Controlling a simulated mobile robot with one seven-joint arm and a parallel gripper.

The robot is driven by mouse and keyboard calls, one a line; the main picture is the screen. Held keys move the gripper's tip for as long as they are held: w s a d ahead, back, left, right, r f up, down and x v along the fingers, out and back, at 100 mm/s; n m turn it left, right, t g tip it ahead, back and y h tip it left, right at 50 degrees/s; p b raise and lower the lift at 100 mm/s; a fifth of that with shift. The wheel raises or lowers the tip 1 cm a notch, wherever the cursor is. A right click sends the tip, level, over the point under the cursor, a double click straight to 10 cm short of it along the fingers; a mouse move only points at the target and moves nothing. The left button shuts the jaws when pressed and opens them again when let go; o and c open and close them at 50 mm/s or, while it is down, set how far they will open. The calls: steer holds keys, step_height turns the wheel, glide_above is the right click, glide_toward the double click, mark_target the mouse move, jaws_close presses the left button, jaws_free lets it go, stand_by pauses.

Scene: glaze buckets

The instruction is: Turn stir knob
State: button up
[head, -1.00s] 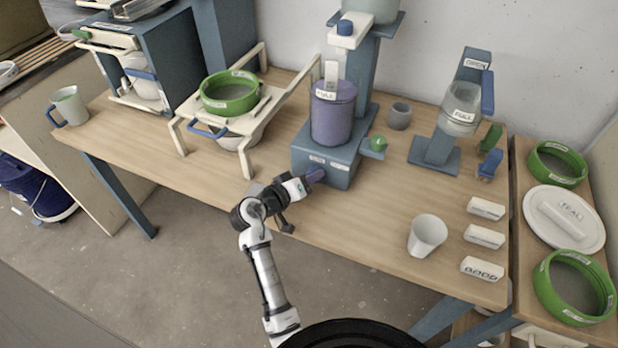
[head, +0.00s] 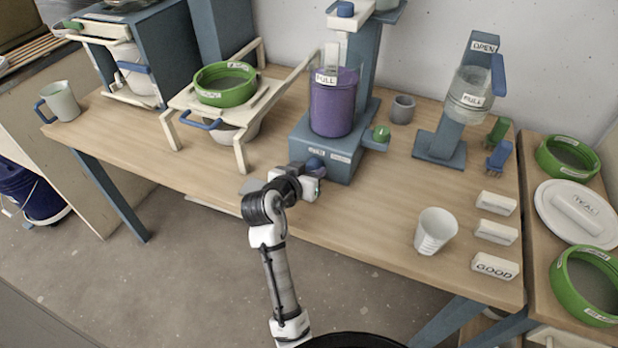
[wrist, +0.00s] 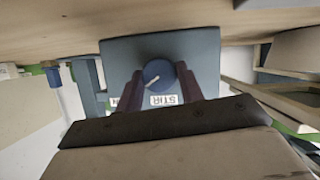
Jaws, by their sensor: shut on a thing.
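The stir knob (wrist: 158,76) is round and blue with a white pointer line. A container of purple liquid (head: 333,108), labelled FULL, stands on the base.
A white cup (head: 434,232) and several white label blocks (head: 495,234) are on the table to the right. A green sieve (head: 225,86) on a white stand is left. A small grey cup (head: 401,110) stands behind. The table front beside the base is clear.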

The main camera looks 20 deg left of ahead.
steer(key=m+y+b, duration=0.2)
steer(key=m+b, duration=0.1)
steer(key=m+y+b, duration=0.1)
steer(key=b, duration=0.1)
steer(key=shift+d+f+m+y, duration=0.25)
steer(key=shift+d+m+y, duration=0.05)
steer(key=shift+m+y, duration=0.1)
steer(key=shift+r+m+t+y+b, duration=0.1)
steer(key=shift+m+t+y+b, duration=0.5)
steer(key=shift+m+y+b, duration=0.9)
steer(key=shift+m+h+b, duration=0.3)
steer(key=shift+b, duration=0.25)
steer(key=o, duration=1)
steer(key=shift+d, duration=0.1)
